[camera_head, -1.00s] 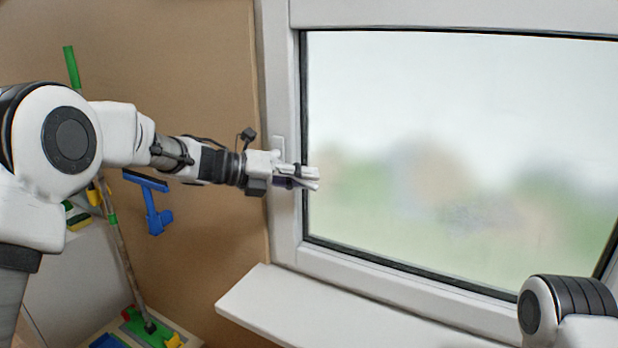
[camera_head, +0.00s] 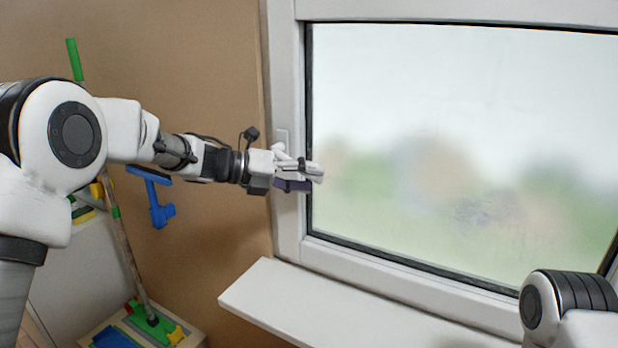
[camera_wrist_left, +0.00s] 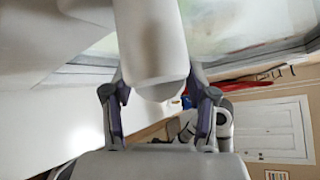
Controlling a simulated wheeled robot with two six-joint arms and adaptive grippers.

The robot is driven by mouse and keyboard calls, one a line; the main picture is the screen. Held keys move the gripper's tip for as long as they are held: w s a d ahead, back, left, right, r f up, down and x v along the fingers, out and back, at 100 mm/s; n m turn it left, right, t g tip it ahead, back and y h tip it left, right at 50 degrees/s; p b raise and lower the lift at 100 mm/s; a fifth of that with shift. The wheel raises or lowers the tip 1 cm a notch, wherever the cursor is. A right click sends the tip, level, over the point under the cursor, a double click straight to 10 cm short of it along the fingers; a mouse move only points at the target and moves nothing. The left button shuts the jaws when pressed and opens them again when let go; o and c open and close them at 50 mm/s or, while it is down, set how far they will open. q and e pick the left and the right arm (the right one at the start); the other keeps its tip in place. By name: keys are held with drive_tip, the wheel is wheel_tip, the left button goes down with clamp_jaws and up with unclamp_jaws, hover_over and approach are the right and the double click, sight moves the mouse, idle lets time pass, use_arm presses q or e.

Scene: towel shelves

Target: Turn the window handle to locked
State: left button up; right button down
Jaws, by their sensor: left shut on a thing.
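The white window handle (camera_wrist_left: 150,45) fills the top middle of the left wrist view, its rounded end between the two fingers. My left gripper (camera_wrist_left: 160,105) is shut on it, one finger on each side. In the head view my left gripper (camera_head: 305,178) is at the left upright of the window frame, just below the handle's base plate (camera_head: 283,138). The fingers point right, toward the glass, and partly hide the handle, so its exact angle is hard to tell. My right gripper is out of view.
The white window frame (camera_head: 289,225) borders a large blurred pane (camera_head: 450,130). A white sill (camera_head: 330,308) juts out below. A blue squeegee (camera_head: 157,200) hangs on the brown wall at left, near a broom pole (camera_head: 128,250). My right arm shows at bottom right.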

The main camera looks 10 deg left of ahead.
use_arm(q)
drive_tip(key=shift+f, duration=0.25)
drive_tip(key=s+v, duration=0.1)
drive_tip(key=v, duration=0.9)
drive_tip(key=shift+s+f+p, duration=0.15)
drive_tip(key=shift+f+p, duration=0.05)
drive_tip(key=shift+p, duration=0.15)
